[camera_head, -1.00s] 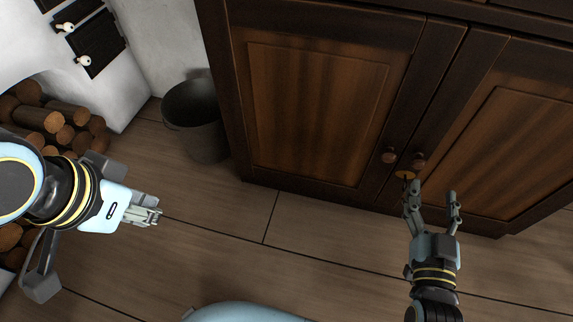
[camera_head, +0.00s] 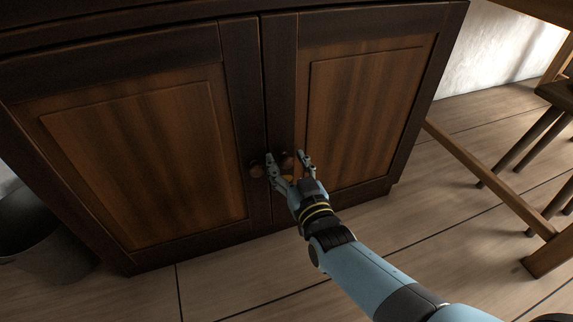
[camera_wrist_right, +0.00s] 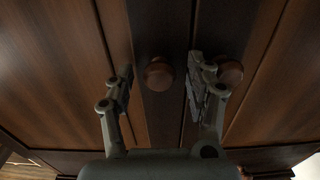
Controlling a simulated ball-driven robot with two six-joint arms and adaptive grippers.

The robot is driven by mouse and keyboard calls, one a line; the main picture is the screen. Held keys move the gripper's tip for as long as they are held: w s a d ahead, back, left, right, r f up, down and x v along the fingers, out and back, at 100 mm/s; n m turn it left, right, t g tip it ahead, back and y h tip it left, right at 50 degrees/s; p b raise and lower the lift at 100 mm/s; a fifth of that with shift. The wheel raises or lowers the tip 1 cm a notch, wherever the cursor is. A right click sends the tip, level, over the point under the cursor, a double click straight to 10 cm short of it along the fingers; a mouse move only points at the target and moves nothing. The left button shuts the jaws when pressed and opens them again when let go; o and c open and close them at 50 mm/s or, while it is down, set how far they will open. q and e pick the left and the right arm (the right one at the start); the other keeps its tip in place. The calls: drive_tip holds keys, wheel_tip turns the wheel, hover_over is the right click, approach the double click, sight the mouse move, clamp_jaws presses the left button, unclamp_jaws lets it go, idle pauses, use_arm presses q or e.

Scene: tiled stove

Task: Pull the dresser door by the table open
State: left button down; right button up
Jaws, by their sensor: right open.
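The dark wooden dresser has two closed panelled doors. The right door (camera_head: 362,110) is on the table side, and the left door (camera_head: 140,150) is beside it. Each has a small round wooden knob near the middle seam. My right gripper (camera_head: 289,164) is open, with its fingers on either side of the right door's knob (camera_head: 287,156). In the right wrist view that knob (camera_wrist_right: 159,74) shows between the open fingers. The left door's knob (camera_head: 256,169) lies just outside one finger; it shows partly behind that finger in the wrist view (camera_wrist_right: 229,73). Contact is unclear. My left gripper is out of view.
The table's wooden leg and low rail (camera_head: 480,172) stand to the right of the dresser, with a stool (camera_head: 535,130) by them. A dark bucket (camera_head: 45,240) stands at the lower left. The plank floor (camera_head: 235,275) in front of the doors is mostly clear.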

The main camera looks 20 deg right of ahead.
drive_tip(key=shift+w, duration=0.35)
drive_tip(key=shift+c, duration=0.4)
clamp_jaws()
